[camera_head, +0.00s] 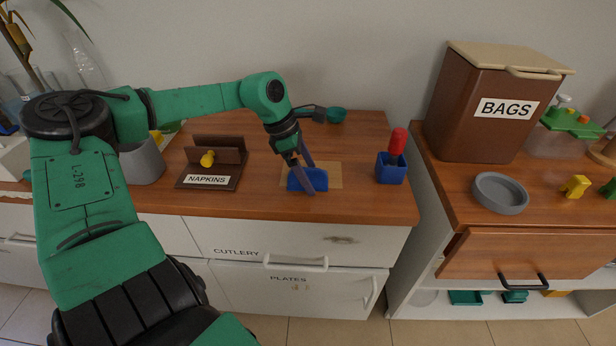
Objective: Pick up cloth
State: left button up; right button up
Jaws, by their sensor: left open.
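The cloth (296,182) looks like a small blue folded piece. It lies on a tan square mat (333,175) on the wooden counter. My left gripper (309,184) points down right over the cloth, with its two dark fingers apart. One finger overlaps the cloth in the picture; I cannot tell whether it touches. The fingers partly hide the cloth. My right gripper is not in view.
A blue holder (391,172) with a red-handled item stands right of the mat. A brown napkin holder (210,180) stands left. A brown bags bin (466,115) and grey bowl (500,194) are on the right counter, above an open drawer (530,255).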

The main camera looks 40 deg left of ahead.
aim_at(308, 168)
pick_arm(q)
jog(key=c, duration=1.2)
notch_tip(308, 168, up, 20)
jog(key=shift+r+p, duration=0.1)
jog(key=shift+p, duration=0.7)
jog(key=o, duration=0.7)
jog(key=c, duration=0.5)
